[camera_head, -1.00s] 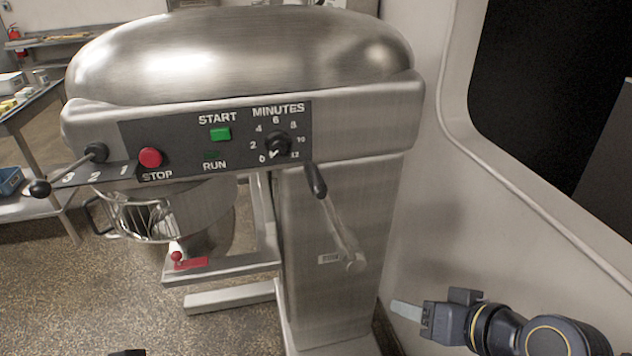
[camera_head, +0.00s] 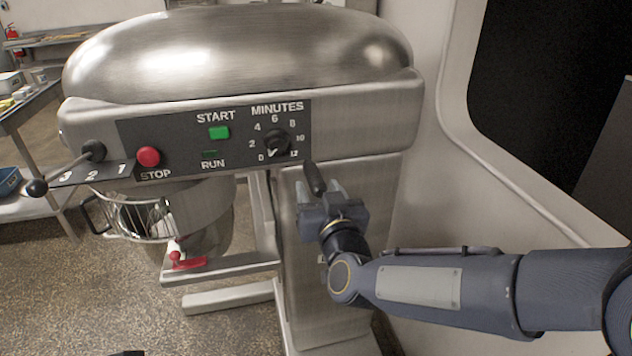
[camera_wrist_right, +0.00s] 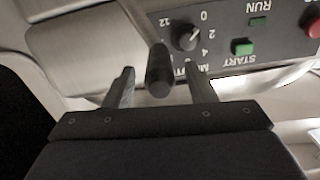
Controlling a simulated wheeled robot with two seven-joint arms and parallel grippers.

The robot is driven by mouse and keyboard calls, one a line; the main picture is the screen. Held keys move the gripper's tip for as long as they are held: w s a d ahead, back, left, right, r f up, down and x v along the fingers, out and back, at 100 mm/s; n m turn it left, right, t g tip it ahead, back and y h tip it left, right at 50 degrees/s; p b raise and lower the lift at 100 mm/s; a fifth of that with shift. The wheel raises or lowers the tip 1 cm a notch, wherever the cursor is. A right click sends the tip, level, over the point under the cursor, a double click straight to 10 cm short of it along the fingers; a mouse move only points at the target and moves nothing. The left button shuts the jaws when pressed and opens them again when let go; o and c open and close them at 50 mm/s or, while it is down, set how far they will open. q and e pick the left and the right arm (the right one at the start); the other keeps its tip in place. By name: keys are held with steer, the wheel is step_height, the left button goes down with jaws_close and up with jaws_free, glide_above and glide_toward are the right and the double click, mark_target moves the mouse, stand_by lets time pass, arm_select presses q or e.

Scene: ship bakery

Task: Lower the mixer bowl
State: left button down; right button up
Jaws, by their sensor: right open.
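The large steel mixer (camera_head: 250,60) fills the middle of the head view. Its bowl (camera_head: 205,215) hangs under the head, behind a wire guard (camera_head: 140,215). The bowl-lift crank has a black handle (camera_head: 314,178) below the timer dial; my right gripper hides most of its lower arm. My right gripper (camera_head: 320,188) is open at this handle. In the right wrist view the handle (camera_wrist_right: 159,70) stands between the two spread fingers (camera_wrist_right: 160,88), with gaps visible on both sides. My left gripper is not clearly in view.
The control panel (camera_head: 210,140) with a green START button (camera_head: 219,133), red STOP button (camera_head: 148,156) and timer dial (camera_head: 275,143) is just above my right gripper. A speed lever (camera_head: 37,187) sticks out at left. A wall with a dark window (camera_head: 550,100) stands at right.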

steer(key=shift+x, duration=1.4)
